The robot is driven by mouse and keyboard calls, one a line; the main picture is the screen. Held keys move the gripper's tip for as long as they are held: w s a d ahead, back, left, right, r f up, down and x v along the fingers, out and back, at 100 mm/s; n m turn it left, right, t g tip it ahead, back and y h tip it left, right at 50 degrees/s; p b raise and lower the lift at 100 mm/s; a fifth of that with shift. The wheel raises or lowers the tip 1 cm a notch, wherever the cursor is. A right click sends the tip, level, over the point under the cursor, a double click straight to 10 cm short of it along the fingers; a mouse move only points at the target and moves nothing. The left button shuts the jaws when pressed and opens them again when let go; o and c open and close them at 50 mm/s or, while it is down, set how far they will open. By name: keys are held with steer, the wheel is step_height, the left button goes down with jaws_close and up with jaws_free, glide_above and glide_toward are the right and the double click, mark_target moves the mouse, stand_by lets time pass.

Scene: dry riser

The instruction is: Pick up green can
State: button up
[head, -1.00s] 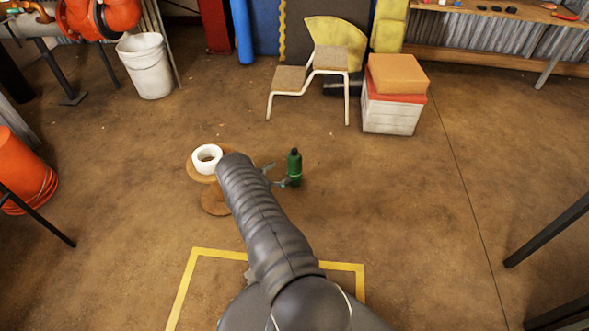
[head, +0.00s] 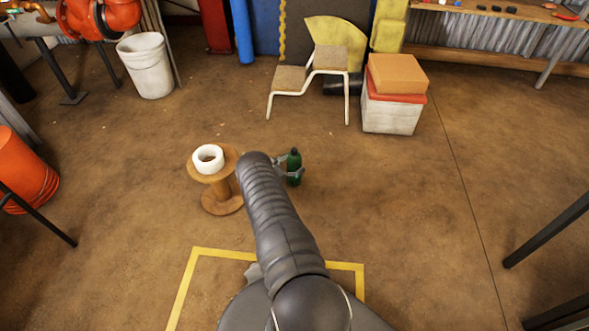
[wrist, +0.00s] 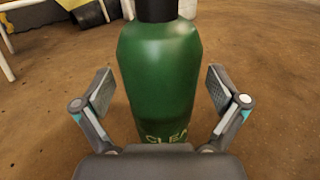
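The green can (head: 294,157) is a dark green bottle-shaped cylinder with a black cap, standing upright just beyond the end of my arm in the head view. In the wrist view the green can (wrist: 158,80) fills the middle, with light lettering low on its front. My gripper (wrist: 158,72) is open, with one finger on each side of the can and a visible gap at both sides. In the head view my gripper (head: 288,168) reaches the can from the left. The can's base is hidden in the wrist view.
A wooden spool (head: 222,190) with a white tape roll (head: 208,159) on it stands left of my arm. The floor right of the can is clear.

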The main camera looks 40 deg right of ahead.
steer(key=c, duration=1.4)
steer(key=shift+r, duration=0.1)
steer(key=shift+c, duration=0.2)
